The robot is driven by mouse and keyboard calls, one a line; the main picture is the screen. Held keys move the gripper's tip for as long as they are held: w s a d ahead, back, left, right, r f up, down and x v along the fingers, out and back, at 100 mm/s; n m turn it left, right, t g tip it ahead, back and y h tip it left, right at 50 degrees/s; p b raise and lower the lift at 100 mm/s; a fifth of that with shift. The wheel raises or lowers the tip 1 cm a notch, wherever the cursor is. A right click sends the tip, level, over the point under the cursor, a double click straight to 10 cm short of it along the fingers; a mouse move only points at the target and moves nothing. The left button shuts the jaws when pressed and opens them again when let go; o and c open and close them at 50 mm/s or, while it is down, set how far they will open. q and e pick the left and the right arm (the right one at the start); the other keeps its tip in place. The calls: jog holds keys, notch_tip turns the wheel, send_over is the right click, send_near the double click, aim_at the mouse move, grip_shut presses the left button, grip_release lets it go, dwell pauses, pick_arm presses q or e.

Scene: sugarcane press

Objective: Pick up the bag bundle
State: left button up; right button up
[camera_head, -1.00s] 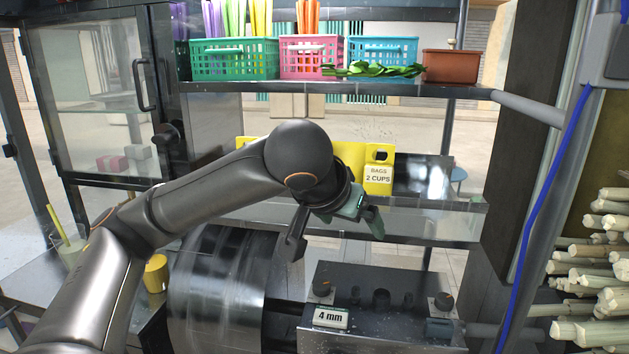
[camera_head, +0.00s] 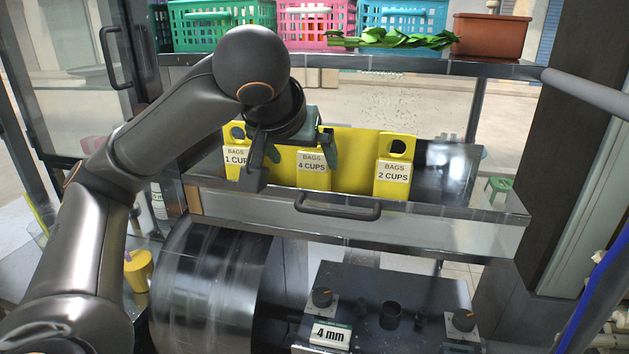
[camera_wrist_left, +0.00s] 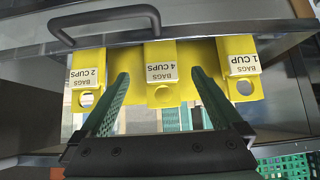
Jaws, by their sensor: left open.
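Yellow bag bundles stand in a metal drawer (camera_head: 430,223): "1 CUP" at left (camera_head: 238,158), "4 CUPS" in the middle (camera_head: 312,168), "2 CUPS" at right (camera_head: 392,172). Each has a hole near its top. My left gripper (camera_head: 292,165) is open above the drawer, near the 4 CUPS bundle, and partly covers the 1 CUP bundle. In the left wrist view the gripper (camera_wrist_left: 160,76) is empty, its green fingers on either side of the 4 CUPS bundle (camera_wrist_left: 162,58); whether they touch it cannot be told. My right gripper is not in view.
The drawer's dark handle (camera_head: 337,207) is at its front. Above is a shelf with coloured baskets (camera_head: 315,22), green leaves (camera_head: 395,38) and a brown box (camera_head: 490,35). Below are a metal drum (camera_head: 210,285) and a panel with knobs and a "4 mm" label (camera_head: 330,335).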

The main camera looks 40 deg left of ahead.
aim_at(311, 178)
pick_arm(q)
jog(key=shift+w+a+f, duration=0.15)
jog(key=shift+w+f, duration=0.1)
jog(key=shift+f, duration=0.1)
jog(key=b+x, duration=0.3)
jog(key=x, duration=0.1)
jog(key=shift+f, duration=0.1)
jog(key=shift+w+a+f+b, duration=0.1)
jog(key=shift+w+f+b, duration=0.1)
jog(key=shift+w+b, duration=0.1)
jog(key=shift+w+a+f, duration=0.1)
jog(key=shift+f, duration=0.2)
jog(key=shift+b+x, duration=0.3)
jog(key=shift+x, duration=1.9)
jog(key=c, duration=1.3)
jog(key=shift+c, duration=1.1)
jog(key=shift+r, duration=0.1)
